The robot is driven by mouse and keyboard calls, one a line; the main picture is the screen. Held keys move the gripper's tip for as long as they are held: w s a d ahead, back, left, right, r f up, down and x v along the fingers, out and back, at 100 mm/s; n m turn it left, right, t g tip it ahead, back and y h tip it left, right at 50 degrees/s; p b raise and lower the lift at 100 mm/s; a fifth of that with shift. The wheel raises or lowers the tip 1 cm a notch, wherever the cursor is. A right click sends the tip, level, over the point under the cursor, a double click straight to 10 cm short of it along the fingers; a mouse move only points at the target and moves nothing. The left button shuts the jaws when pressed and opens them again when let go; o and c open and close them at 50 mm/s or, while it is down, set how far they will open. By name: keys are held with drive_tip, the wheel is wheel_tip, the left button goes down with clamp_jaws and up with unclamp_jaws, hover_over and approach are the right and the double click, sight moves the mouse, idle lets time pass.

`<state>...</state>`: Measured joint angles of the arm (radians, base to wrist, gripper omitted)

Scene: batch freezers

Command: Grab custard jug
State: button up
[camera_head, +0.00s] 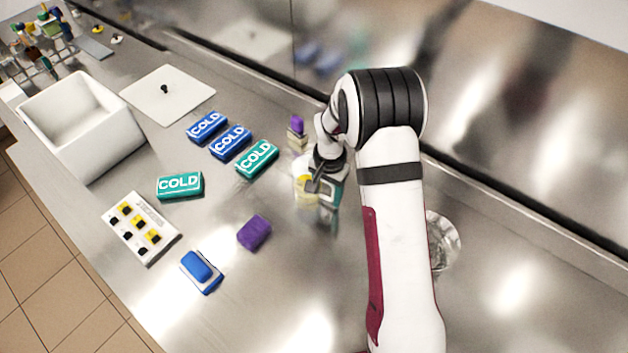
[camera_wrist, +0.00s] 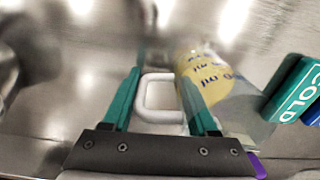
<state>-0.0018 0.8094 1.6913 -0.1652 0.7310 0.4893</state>
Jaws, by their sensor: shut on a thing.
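The custard jug (camera_wrist: 215,75) is a clear container with yellow contents and printed ml marks, just right of my fingers in the wrist view. Its white handle (camera_wrist: 160,76) lies between my two teal fingers. My gripper (camera_wrist: 158,90) is shut on this handle. In the head view the jug's yellow side (camera_head: 304,188) shows left of my gripper (camera_head: 328,208), and my wrist hides part of it. I cannot tell whether the jug touches the counter.
Teal and blue COLD packs (camera_head: 257,159) lie left of the jug. A purple sponge (camera_head: 254,232), a blue-topped block (camera_head: 200,271) and a white button panel (camera_head: 141,228) lie nearer. A white tub (camera_head: 80,150) is far left. A clear bowl (camera_head: 444,240) is partly behind my arm.

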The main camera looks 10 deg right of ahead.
sight(327, 183)
clamp_jaws()
drive_tip(key=shift+r, duration=0.1)
drive_tip(key=shift+r, duration=0.55)
wheel_tip(327, 183, up, 3)
drive_tip(key=shift+f, duration=0.15)
drive_tip(key=s+d+r, duration=0.6)
drive_tip(key=d+r, duration=0.1)
drive_tip(key=d, duration=0.3)
idle(2.5)
